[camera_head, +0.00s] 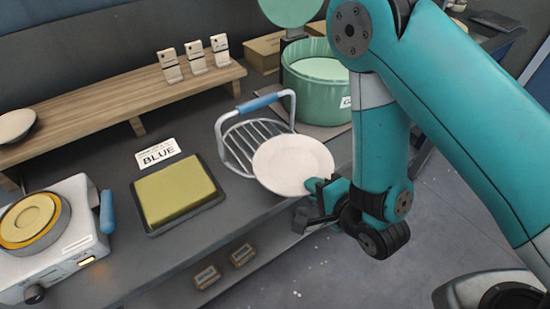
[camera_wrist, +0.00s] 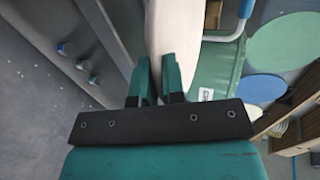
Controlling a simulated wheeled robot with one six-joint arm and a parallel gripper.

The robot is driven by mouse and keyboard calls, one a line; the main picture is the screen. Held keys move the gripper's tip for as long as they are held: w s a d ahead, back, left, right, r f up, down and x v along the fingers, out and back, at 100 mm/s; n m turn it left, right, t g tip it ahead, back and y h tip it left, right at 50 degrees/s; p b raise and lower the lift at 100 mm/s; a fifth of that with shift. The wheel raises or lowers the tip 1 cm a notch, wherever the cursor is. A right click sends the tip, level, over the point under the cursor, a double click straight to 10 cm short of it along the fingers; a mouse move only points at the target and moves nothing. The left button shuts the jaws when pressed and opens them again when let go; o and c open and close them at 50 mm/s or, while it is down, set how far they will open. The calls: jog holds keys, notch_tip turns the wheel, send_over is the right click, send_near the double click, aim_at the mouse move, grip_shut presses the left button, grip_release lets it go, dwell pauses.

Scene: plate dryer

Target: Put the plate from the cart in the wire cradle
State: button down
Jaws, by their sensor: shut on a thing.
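A white round plate (camera_head: 293,162) is gripped at its near right edge by my gripper (camera_head: 318,193). In the wrist view the plate (camera_wrist: 172,35) stands between my two fingers (camera_wrist: 158,82), seen nearly edge-on. The wire cradle (camera_head: 233,150), a grey wire rack with a blue-sleeved handle (camera_head: 258,102), stands on the counter behind and left of the plate. The plate overlaps the cradle's right front in the head view and hides part of it. I cannot tell whether they touch. I cannot make out the cart.
A green drum (camera_head: 318,88) stands behind the cradle. Left of it are a yellow pad in a black tray (camera_head: 152,224), a BLUE card (camera_head: 158,153) and a white appliance (camera_head: 50,250). A wooden shelf (camera_head: 100,112) runs behind. Open floor lies right of the counter.

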aim_at(277, 147)
jog(key=b+x, duration=0.3)
jog(key=shift+a+r, duration=0.15)
jog(key=w+a+b, duration=0.1)
jog(key=b, duration=0.5)
jog(key=shift+w+a+b, duration=0.15)
jog(key=shift+w+b, duration=0.2)
jog(key=b, duration=0.2)
jog(key=shift+w+r+b, duration=0.15)
jog(key=shift+w+b, duration=0.1)
jog(key=shift+b, duration=0.05)
jog(key=w+a, duration=0.1)
jog(key=w, duration=0.1)
jog(key=w+a, duration=0.2)
jog(key=w, duration=0.1)
jog(key=w+a+p, duration=0.1)
jog(key=w, duration=0.1)
jog(key=shift+w+a+r, duration=0.25)
jog(key=shift+a+r, duration=0.05)
jog(key=shift+r, duration=0.05)
jog(key=shift+f, duration=1.75)
